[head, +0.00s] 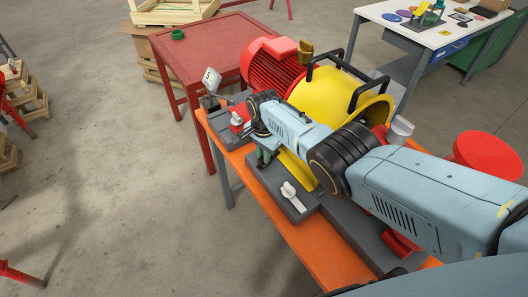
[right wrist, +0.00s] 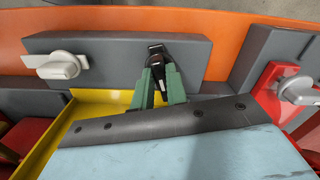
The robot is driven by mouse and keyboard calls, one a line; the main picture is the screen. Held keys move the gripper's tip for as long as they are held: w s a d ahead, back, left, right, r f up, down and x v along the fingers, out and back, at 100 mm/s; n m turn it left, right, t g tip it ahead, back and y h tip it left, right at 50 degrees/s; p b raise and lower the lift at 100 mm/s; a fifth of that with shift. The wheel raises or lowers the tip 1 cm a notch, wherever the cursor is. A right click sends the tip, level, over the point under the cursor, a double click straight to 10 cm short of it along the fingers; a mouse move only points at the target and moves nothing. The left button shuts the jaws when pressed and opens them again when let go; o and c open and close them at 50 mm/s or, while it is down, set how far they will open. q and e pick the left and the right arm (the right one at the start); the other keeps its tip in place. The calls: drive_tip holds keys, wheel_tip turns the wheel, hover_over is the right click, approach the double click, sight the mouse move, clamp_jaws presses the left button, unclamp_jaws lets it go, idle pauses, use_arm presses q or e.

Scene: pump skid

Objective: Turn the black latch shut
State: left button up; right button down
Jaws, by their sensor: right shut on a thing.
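The black latch (right wrist: 157,57) is on the face of a grey block (right wrist: 108,53) in the right wrist view. My right gripper (right wrist: 158,75) has green fingers and is shut on the latch, with one finger on each side of it. Part of the latch is hidden between the fingers. In the head view my right arm reaches in from the right and the gripper (head: 264,157) is over the front edge of the skid, hiding the latch there. My left gripper is in neither view.
A white latch (right wrist: 60,65) is to the left and another, on a red plate (right wrist: 297,88), to the right. They also show in the head view (head: 291,193). The yellow pump guard (head: 322,92) and red motor (head: 270,66) stand behind my arm. Open floor lies left.

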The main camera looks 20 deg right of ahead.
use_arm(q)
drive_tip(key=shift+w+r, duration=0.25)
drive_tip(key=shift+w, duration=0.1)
use_arm(e)
drive_tip(key=shift+m, duration=1.4)
drive_tip(key=shift+d, duration=0.1)
drive_tip(key=c, duration=1.4)
unclamp_jaws()
